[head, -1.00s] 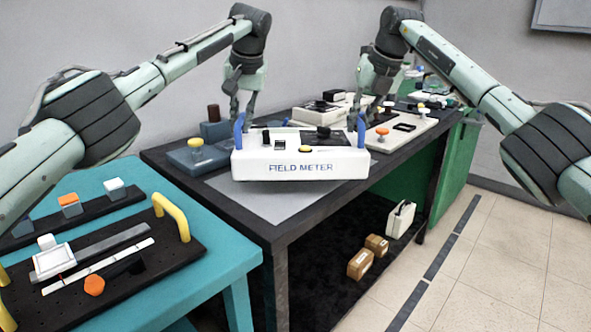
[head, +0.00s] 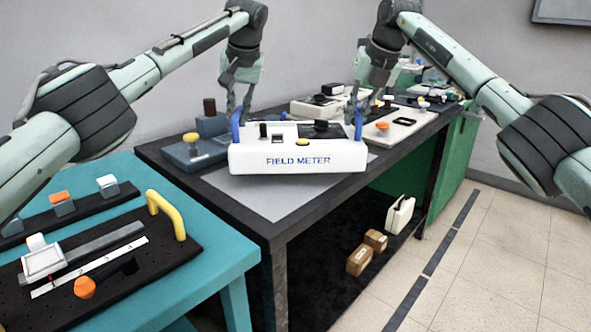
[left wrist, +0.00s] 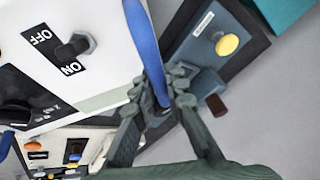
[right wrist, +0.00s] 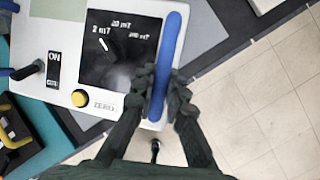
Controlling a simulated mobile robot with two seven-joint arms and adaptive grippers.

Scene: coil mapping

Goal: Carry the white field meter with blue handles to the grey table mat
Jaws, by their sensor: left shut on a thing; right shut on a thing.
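The white field meter (head: 297,155) with blue handles is in the middle of the head view, held level over the grey table mat (head: 262,197) on the black table. I cannot tell whether its underside touches the mat. My left gripper (head: 238,115) is shut on its left blue handle (left wrist: 146,50), which shows close up in the left wrist view. My right gripper (head: 358,115) is shut on its right blue handle (right wrist: 168,55). The meter hides the back part of the mat. The meter's OFF/ON switch (left wrist: 72,48) and yellow ZERO knob (right wrist: 80,98) are visible.
A blue-grey box with a yellow knob (head: 191,145) stands left of the meter. White instruments (head: 395,128) crowd the table behind and to the right. A teal table (head: 225,262) with a black yellow-handled board (head: 185,247) is at front left. Cartons (head: 360,260) lie below the table.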

